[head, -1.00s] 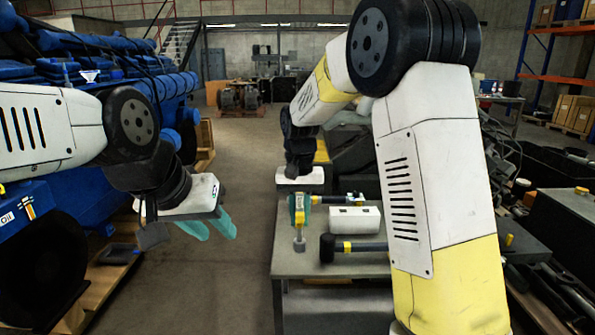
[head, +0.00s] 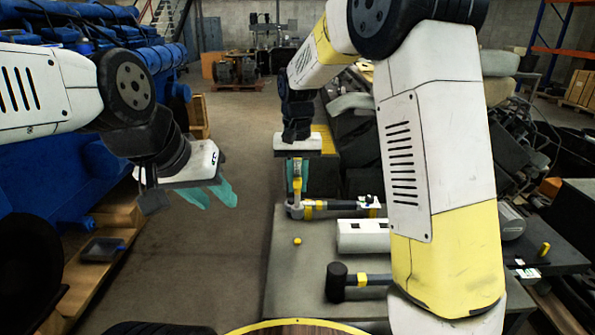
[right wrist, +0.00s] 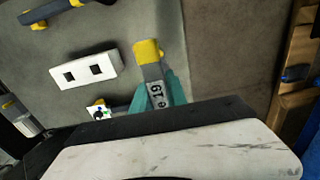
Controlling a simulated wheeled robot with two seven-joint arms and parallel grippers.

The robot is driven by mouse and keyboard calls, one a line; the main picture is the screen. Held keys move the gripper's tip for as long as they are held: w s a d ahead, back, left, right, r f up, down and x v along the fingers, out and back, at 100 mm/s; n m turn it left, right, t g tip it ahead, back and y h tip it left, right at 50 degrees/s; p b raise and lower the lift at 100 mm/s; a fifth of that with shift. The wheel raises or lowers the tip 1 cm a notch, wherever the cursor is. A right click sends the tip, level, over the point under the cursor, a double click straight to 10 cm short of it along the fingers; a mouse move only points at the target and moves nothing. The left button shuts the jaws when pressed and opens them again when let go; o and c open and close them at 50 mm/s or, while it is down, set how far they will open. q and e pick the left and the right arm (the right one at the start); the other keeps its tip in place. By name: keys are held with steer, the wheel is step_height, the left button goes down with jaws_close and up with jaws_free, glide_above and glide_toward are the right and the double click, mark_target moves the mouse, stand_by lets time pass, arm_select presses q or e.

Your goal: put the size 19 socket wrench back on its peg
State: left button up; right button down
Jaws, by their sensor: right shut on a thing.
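The size 19 socket wrench (head: 297,186) has a grey and yellow shaft and hangs roughly upright in my right gripper (head: 298,178). In the right wrist view the wrench (right wrist: 149,60) points away from the camera. Its label reads "19", and the teal fingers (right wrist: 158,95) are shut around it. Its lower end appears near the far part of the grey table; I cannot tell whether it touches anything. My left gripper (head: 210,195) is open and empty, over the floor left of the table. No peg is clearly identifiable.
The grey table (head: 285,275) bears a white block with two square holes (head: 362,236), a black mallet (head: 337,282), a long tool (head: 345,206) and a small yellow knob (head: 297,241). A blue engine (head: 50,165) stands at left. My right arm hides the table's right side.

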mark_target(298, 208)
step_height(298, 208, down, 7)
steer(key=shift+f, duration=0.15)
stand_by(0.4)
steer(key=shift+s, duration=0.2)
steer(key=shift+f, duration=0.15)
stand_by(0.5)
steer(key=shift+f, duration=1.1)
steer(key=c, duration=0.7)
jaws_free()
steer(key=shift+r, duration=0.1)
